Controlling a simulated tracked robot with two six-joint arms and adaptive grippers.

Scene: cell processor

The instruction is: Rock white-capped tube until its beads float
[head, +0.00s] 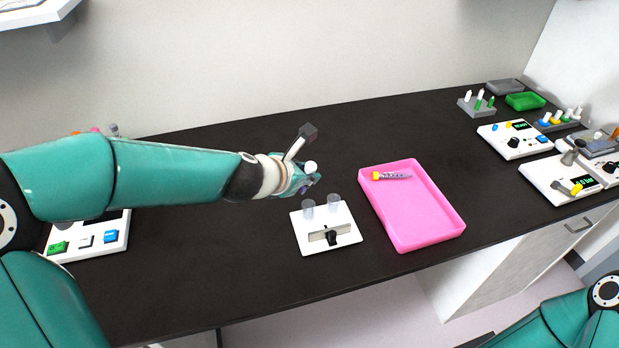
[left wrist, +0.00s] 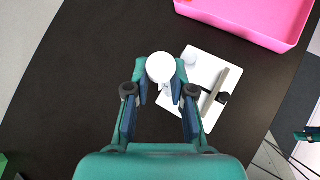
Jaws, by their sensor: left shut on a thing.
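The white-capped tube shows its round white cap in the left wrist view (left wrist: 160,67), between the fingertips of my left gripper (left wrist: 160,95). In the head view the cap (head: 311,167) shows at the tip of my left gripper (head: 306,180), which is shut on the tube above the bench. The tube's body and its beads are mostly hidden by the fingers and cap.
A white plate (head: 309,244) with two clear cups and a black knob lies just below the gripper. A pink tray (head: 420,215) to its right holds a yellow-capped tube (head: 391,176). Racks (head: 476,107) and white devices (head: 513,138) stand far right. The dark bench behind is clear.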

